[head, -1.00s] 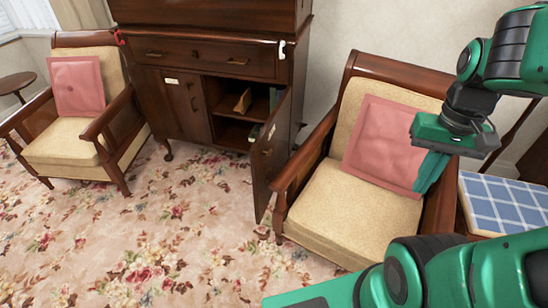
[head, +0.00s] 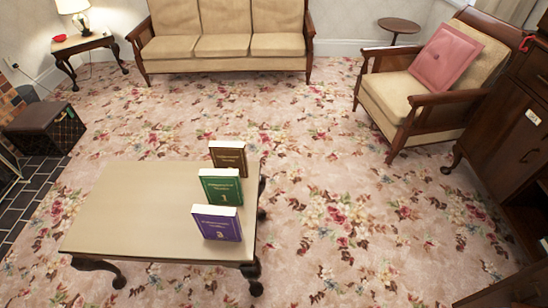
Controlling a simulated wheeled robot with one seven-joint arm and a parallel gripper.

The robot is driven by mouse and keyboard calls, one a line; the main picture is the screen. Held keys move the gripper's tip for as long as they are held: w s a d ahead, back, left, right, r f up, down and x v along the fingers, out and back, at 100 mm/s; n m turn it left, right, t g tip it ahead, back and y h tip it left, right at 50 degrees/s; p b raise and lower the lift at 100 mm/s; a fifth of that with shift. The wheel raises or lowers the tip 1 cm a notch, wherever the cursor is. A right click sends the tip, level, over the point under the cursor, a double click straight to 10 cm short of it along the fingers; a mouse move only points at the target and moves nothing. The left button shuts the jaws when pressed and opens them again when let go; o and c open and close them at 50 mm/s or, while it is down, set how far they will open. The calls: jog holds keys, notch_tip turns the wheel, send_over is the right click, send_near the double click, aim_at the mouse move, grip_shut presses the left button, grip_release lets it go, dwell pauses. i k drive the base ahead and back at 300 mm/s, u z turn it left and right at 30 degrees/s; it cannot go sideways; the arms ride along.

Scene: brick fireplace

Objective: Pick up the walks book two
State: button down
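Three books stand upright in a row along the right side of a low coffee table (head: 135,215). The brown book (head: 229,157) is at the back; its cover text is too small to read. The green book (head: 220,187) is in the middle, with a 1 on its cover. The purple book (head: 217,224) is nearest, and the character on its cover is unclear. I cannot tell for sure which is walks book two. My gripper is out of view.
A sofa (head: 222,48) stands at the back, with an armchair (head: 433,84) and a dark cabinet (head: 522,120) at the right. A box (head: 44,130) and a lamp table (head: 81,42) are at the left. The flowered carpet (head: 335,190) right of the coffee table is clear.

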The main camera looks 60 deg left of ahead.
aim_at(224, 155)
jog(key=u, duration=2.7)
jog(key=k, duration=0.4)
jog(key=z, duration=1.3)
jog(key=i, duration=1.75)
jog(key=u, duration=0.35)
